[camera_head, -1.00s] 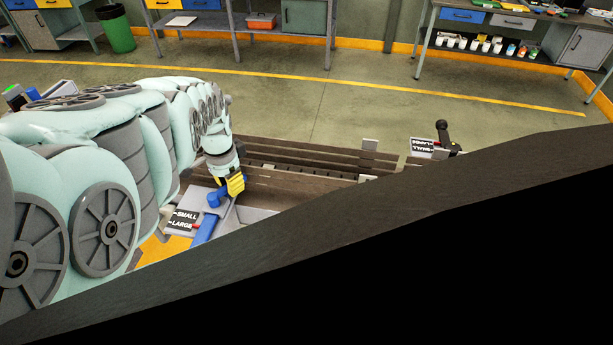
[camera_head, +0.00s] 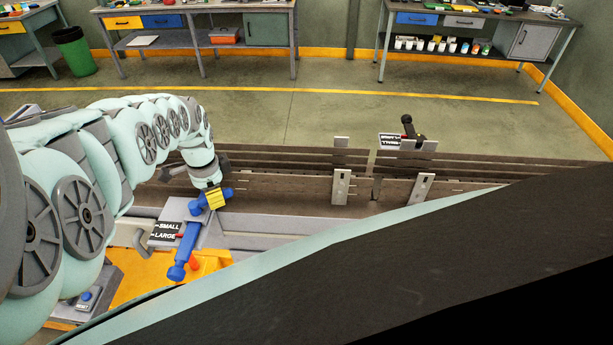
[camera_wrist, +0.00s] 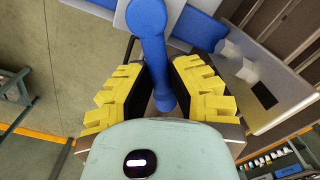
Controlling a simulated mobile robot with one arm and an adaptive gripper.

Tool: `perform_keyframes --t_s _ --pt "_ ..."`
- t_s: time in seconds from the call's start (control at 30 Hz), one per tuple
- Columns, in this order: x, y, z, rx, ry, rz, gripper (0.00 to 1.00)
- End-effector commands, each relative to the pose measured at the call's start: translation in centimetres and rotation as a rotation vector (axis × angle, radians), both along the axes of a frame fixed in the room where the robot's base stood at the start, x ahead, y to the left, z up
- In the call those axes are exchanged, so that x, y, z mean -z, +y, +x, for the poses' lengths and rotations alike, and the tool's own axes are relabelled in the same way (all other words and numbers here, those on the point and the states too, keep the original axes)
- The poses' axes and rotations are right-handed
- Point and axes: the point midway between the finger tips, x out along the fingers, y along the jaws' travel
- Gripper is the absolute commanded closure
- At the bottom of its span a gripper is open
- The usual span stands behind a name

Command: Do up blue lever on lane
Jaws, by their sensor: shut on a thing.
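The blue lever (camera_head: 187,250) stands on a grey plate at the left end of the lane, beside a black SMALL/LARGE label (camera_head: 168,230). A small red mark lies by the word LARGE. My gripper (camera_head: 214,199), with yellow finger pads, is at the lever's far blue end. In the wrist view the blue lever (camera_wrist: 152,45) runs between the two yellow-padded fingers of my gripper (camera_wrist: 157,88), which is shut on it. My gripper hides part of that end in the head view.
The wooden-sided lane (camera_head: 290,185) runs to the right. A black lever (camera_head: 408,128) with its own label stands behind it. An orange block (camera_head: 150,285) and a RESET button (camera_head: 88,297) are at near left. A dark beam blocks the lower right.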

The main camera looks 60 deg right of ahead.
Motion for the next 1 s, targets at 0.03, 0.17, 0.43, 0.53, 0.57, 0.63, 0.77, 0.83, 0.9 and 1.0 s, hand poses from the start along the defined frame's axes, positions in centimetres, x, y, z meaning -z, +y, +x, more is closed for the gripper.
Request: perform_keyframes --t_s 0.03,0.17,0.43,0.53,0.57,0.63,0.77,0.83,0.9,1.0 --pt "0.0 0.3 -0.2 0.029 0.004 0.005 1.0" --pt "0.1 0.6 -0.4 0.115 0.002 0.005 1.0" --pt "0.6 1.3 -1.2 0.316 0.0 0.007 1.0" --pt "0.5 1.6 -1.4 0.382 0.0 0.008 1.0" --pt "0.5 1.6 -1.5 0.402 0.001 0.008 1.0" --pt "0.5 1.8 -1.7 0.44 0.002 0.007 1.0" --pt "0.3 1.9 -1.9 0.499 0.003 0.006 1.0" --pt "0.3 2.0 -2.0 0.523 0.003 0.004 1.0" --pt "0.2 2.1 -2.1 0.545 0.003 0.004 1.0" --pt "0.2 2.2 -2.1 0.565 0.003 0.004 1.0"
